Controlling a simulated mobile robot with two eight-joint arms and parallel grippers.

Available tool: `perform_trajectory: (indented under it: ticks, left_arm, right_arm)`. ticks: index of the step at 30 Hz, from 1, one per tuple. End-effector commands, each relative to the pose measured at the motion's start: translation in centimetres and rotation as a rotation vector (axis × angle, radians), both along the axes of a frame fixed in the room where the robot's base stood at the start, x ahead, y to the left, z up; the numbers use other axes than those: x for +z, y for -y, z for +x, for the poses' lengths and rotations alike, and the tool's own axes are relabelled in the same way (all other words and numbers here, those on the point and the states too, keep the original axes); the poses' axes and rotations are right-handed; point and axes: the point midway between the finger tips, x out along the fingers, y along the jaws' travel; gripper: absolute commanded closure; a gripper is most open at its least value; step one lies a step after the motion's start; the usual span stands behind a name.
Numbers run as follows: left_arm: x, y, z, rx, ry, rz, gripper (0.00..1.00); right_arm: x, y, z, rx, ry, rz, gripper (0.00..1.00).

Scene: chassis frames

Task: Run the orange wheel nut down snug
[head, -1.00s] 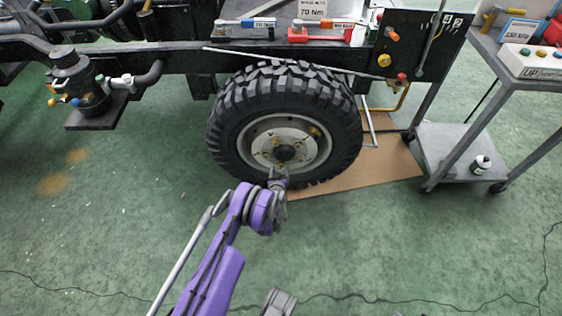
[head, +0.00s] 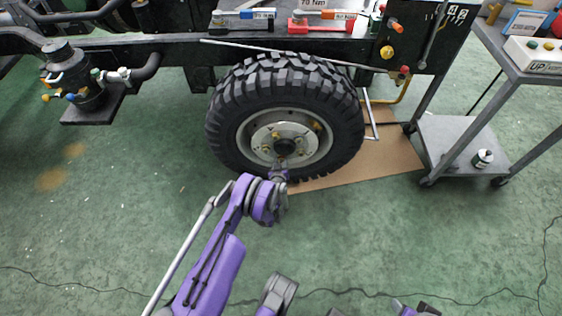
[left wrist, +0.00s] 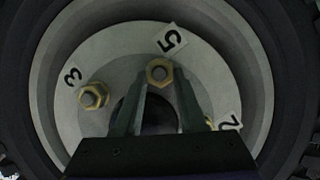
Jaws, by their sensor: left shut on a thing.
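The black tyre (head: 228,125) with its grey rim is mounted under the chassis. Several brass to orange-yellow nuts sit around the dark hub (head: 285,147); one nut (head: 317,127) at upper right looks more orange. My left gripper (head: 280,168) reaches the lower part of the hub. In the left wrist view its two fingers (left wrist: 160,77) close around a brass-coloured nut (left wrist: 160,71) beside the label 5 (left wrist: 171,39). I cannot tell that this is the orange one. Another nut (left wrist: 93,96) sits by label 3, and one by label 2 is partly hidden by a finger. My right gripper is not recognisable.
A grey cart (head: 450,140) with a small can (head: 482,158) stands at right. A cardboard sheet (head: 385,160) lies under the wheel. The chassis beam (head: 180,48) runs above, with tools on it. The green floor in front is largely clear.

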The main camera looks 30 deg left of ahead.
Motion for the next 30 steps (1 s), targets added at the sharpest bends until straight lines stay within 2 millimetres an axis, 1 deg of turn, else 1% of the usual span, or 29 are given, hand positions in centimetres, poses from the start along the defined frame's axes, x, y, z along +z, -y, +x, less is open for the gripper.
perform_trajectory:
  ticks: [1, 3, 8, 10, 15, 19, 22, 29, 30]
  left_arm:
    - [0.0, 0.0, 0.0, 0.000, 0.000, 0.000, 0.89]
    - [0.0, 0.0, 0.0, 0.000, 0.000, 0.000, 1.00]
    - [0.0, 0.0, 0.1, -0.001, -0.006, 0.010, 1.00]
    - [-0.1, 0.1, 0.1, -0.002, -0.034, 0.053, 1.00]
    - [-0.3, 0.5, 0.4, -0.009, -0.167, 0.274, 1.00]
    - [-0.2, 0.5, 0.4, -0.010, -0.240, 0.391, 1.00]
    - [-0.1, 0.5, 0.4, -0.011, -0.256, 0.420, 1.00]
    - [0.0, 0.4, 0.3, -0.010, -0.256, 0.419, 1.00]
    - [0.0, 0.4, 0.3, -0.010, -0.256, 0.419, 0.55]
  right_arm:
    - [0.0, 0.0, 0.0, 0.000, 0.000, 0.000, 0.50]
    - [0.0, 0.0, 0.0, 0.000, 0.000, 0.000, 0.50]
    - [-0.1, 0.0, 0.0, 0.000, 0.000, 0.000, 0.50]
    - [-0.4, 0.0, 0.1, 0.000, -0.001, 0.000, 0.50]
    - [-2.2, 0.0, 0.4, 0.000, -0.005, 0.000, 0.50]
    - [-3.0, 0.0, 0.5, 0.000, -0.005, 0.000, 0.50]
    - [-3.1, 0.0, 0.5, 0.000, -0.005, 0.000, 0.50]
    - [-2.9, 0.0, 0.5, 0.000, -0.005, 0.000, 0.50]
    - [-2.9, 0.0, 0.5, 0.000, -0.005, 0.000, 0.50]
